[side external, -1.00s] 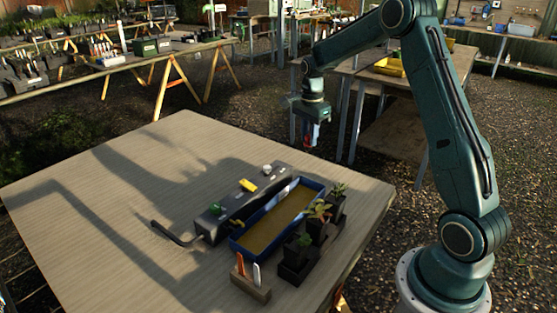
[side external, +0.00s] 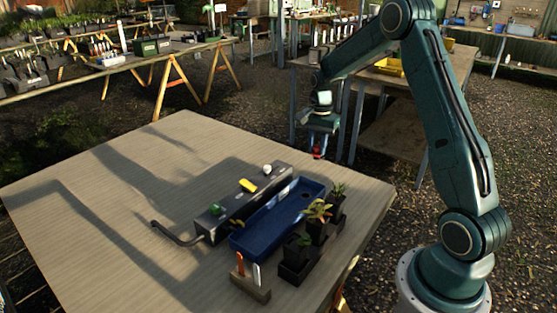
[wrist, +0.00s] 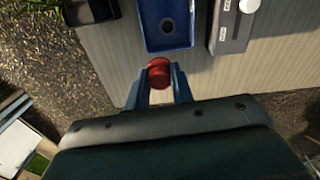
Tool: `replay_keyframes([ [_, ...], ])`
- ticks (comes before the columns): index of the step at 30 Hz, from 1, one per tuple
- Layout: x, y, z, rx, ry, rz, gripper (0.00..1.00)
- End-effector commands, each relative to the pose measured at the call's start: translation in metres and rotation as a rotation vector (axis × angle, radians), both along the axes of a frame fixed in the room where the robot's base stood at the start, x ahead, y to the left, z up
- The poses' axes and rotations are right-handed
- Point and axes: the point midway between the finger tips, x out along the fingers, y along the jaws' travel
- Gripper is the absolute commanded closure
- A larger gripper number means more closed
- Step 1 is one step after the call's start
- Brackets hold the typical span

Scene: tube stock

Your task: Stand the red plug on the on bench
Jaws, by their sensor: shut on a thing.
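The red plug (side external: 317,153) is between the fingers of my gripper (side external: 317,146), in the air by the far end of the blue tray. In the wrist view the plug's round red top (wrist: 159,67) shows between the two blue fingers of my gripper (wrist: 159,77), which are shut on it. Its lower part is hidden. The wooden bench (side external: 120,200) has wide bare areas. The blue tray (side external: 238,243) on it looks empty, with a dark round hole (side external: 305,195) near its far end; the hole also shows in the wrist view.
A grey bar (side external: 230,208) with green, yellow and white knobs lies along the tray's left side, with a dark curved pipe (side external: 170,235). Potted plants (side external: 318,225) in black holders stand on its right. A small wooden block with upright tags (side external: 250,284) is in front.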

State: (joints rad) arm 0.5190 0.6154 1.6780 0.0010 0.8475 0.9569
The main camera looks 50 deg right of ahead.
Motion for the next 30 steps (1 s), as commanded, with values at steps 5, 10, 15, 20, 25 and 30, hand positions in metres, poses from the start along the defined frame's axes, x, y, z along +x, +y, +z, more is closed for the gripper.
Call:
replay_keyframes([
  [5, -0.012, -0.008, -0.019, 0.002, 0.003, 0.17, 1.0],
  [10, -0.024, -0.015, -0.034, 0.001, 0.002, 0.336, 1.0],
  [15, -0.036, -0.02, -0.05, 0.002, 0.004, 0.501, 1.0],
  [20, -0.047, -0.025, -0.064, 0.001, 0.004, 0.656, 1.0],
  [25, -0.06, -0.03, -0.078, 0.001, 0.004, 0.821, 1.0],
  [30, -0.073, -0.033, -0.092, -0.001, 0.004, 0.983, 1.0],
])
